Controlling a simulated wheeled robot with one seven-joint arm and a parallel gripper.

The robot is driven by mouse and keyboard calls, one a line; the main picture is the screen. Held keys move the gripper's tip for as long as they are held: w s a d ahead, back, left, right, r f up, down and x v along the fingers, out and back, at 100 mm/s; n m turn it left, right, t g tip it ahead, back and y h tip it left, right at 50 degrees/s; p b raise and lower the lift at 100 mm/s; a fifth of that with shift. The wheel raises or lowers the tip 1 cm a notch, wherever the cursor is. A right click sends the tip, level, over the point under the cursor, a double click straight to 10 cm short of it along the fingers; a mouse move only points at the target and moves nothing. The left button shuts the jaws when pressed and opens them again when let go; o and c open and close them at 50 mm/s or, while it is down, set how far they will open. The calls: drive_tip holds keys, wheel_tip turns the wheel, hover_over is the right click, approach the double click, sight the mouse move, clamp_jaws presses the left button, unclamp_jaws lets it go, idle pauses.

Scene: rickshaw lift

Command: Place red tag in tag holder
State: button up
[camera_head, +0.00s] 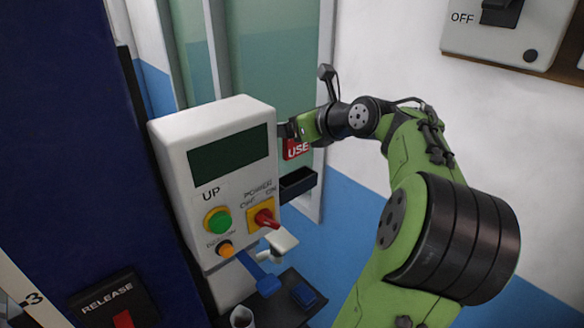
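A red tag (297,149) with the white letters "USE" shows just below my gripper (288,130), beside the right edge of the white control box. The tag's upper and left parts are hidden. My gripper points left, its fingertips close to or behind the box's edge; I cannot tell whether they hold the tag. A dark open-topped box (297,184), which looks like the tag holder, is on the wall just below the tag. The tag appears above its opening, with a small gap in the picture.
The control box (212,170) stands close on the left, with a green button, an orange button and a red knob (265,220). A dark shelf (275,313) holds blue items below. A white switch box (505,28) is at upper right.

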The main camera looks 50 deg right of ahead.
sight(292, 159)
wheel_tip(292, 159, down, 9)
drive_tip(key=b, duration=0.2)
drive_tip(key=shift+w+b, duration=0.1)
drive_tip(key=shift+b, duration=0.2)
drive_tip(key=o, duration=1)
drive_tip(key=shift+f, duration=0.15)
drive_tip(key=shift+r, duration=0.3)
drive_tip(key=p+v, duration=0.3)
drive_tip(key=v, duration=0.9)
drive_tip(key=shift+w+f, duration=0.1)
drive_tip(key=shift+f, duration=0.1)
